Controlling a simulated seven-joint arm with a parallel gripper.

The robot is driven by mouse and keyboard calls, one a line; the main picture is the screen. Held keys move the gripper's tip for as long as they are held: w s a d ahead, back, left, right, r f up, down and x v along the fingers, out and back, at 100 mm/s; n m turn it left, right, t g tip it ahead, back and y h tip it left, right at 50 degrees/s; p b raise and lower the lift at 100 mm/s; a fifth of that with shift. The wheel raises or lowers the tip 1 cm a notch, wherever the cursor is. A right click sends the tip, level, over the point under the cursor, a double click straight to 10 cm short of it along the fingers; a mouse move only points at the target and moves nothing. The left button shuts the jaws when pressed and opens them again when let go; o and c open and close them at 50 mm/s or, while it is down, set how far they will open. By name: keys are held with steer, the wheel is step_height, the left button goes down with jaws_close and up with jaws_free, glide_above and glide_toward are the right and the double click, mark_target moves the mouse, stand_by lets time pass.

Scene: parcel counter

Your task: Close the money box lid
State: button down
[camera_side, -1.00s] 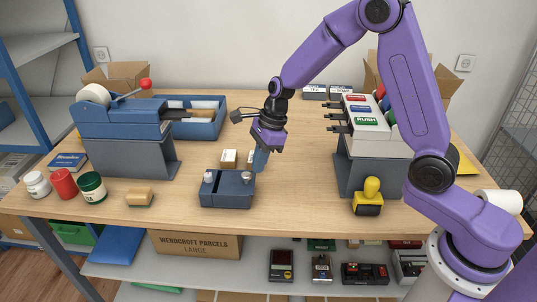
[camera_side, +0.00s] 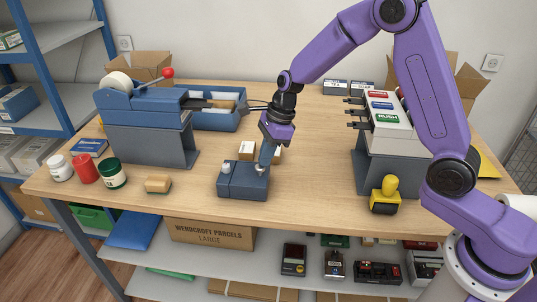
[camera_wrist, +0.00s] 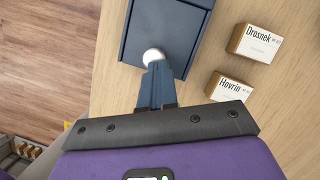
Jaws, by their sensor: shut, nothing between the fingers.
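No raised lid shows, but I cannot tell whether the lid is fully shut.
Two small labelled boxes, Drosnek (camera_wrist: 256,43) and Hovrin (camera_wrist: 228,87), stand close beside the money box. A wooden-handled stamp block (camera_side: 158,185) lies to the left, a yellow stamp (camera_side: 385,196) to the right. The counter (camera_side: 310,195) between the box and yellow stamp is clear.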

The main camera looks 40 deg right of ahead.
steer(key=shift+s, duration=0.1)
steer(key=s+d+r, duration=0.2)
steer(key=d+r, duration=0.4)
steer(key=r, duration=0.4)
steer(key=s+a+n+g+h, duration=0.1)
steer(key=s+a+n, duration=0.2)
steer(key=s+n, duration=1.25)
steer(key=s+d+n+h, duration=0.1)
steer(key=s+d+n, duration=0.2)
steer(key=s+n, duration=0.5)
steer(key=s+d+f+n, duration=0.1)
steer(key=s+d+n, duration=0.2)
steer(key=s+n, duration=0.5)
steer(key=shift+s+d+f+n+h, duration=0.2)
steer(key=shift+f+n+h, duration=0.15)
steer(key=shift+n, duration=0.9)
steer(key=shift+r, duration=0.1)
